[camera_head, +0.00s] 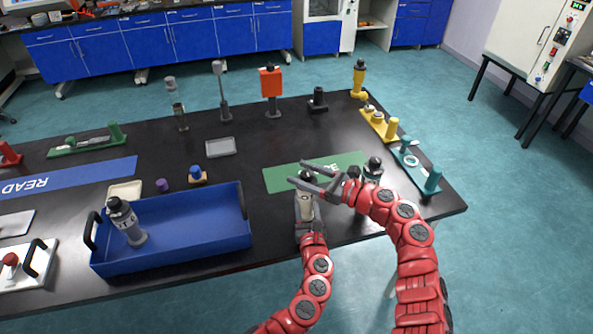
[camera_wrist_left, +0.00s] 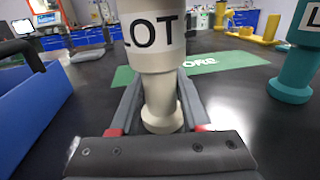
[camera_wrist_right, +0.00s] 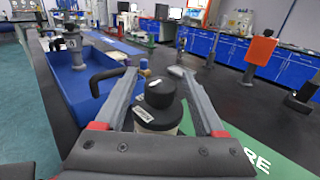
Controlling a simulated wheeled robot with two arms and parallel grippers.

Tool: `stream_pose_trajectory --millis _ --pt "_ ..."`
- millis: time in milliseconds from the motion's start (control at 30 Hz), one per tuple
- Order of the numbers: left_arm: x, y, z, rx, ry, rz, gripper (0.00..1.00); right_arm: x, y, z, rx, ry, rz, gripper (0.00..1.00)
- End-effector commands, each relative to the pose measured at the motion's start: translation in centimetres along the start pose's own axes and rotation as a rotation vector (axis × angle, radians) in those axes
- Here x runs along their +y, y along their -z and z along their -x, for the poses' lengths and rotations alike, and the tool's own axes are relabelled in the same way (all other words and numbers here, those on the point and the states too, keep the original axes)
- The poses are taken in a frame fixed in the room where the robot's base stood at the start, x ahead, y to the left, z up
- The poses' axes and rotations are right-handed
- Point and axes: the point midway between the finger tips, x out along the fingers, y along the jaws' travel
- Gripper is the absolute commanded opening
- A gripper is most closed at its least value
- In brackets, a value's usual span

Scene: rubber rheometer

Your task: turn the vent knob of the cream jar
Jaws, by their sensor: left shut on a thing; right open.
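The cream jar (camera_wrist_left: 158,56) stands upright in the left wrist view, with a white LOT label. My left gripper (camera_wrist_left: 160,100) is shut on its narrow lower stem. In the head view the cream jar (camera_head: 305,205) is at the front edge of the green mat. Its black vent knob (camera_wrist_right: 160,93) shows in the right wrist view, on top of the cream body. My right gripper (camera_wrist_right: 156,75) is open, with one finger on each side of the knob. Gaps show between fingers and knob. The fingers partly cover the jar's top in the head view.
A teal jar (camera_wrist_left: 293,70) with a black top (camera_head: 374,163) stands close to the right. The green mat (camera_head: 285,178) lies behind. A blue tray (camera_head: 190,245) holding a grey jar (camera_head: 125,222) is to the left. Teal and yellow stands (camera_head: 378,125) line the right edge.

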Motion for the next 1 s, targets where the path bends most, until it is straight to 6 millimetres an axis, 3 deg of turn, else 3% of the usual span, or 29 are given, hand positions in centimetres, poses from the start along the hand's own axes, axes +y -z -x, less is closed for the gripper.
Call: stream_pose_trajectory --millis 200,500,900,1000 --pt "0.0 0.0 0.0 0.0 0.0 0.0 0.0 0.0 -0.1 -2.1 -0.002 0.0 -0.001 0.71" --pt "0.0 0.0 0.0 0.0 0.0 0.0 0.0 0.0 0.0 -2.3 -0.001 0.002 -0.001 0.7" --pt "0.0 0.0 0.0 0.001 0.0 0.0 0.0 -0.1 0.0 -2.2 -0.001 0.002 0.0 0.0" --pt "0.0 0.0 0.0 0.001 0.0 0.0 0.0 -0.1 0.0 -2.2 -0.001 0.003 0.0 0.0"
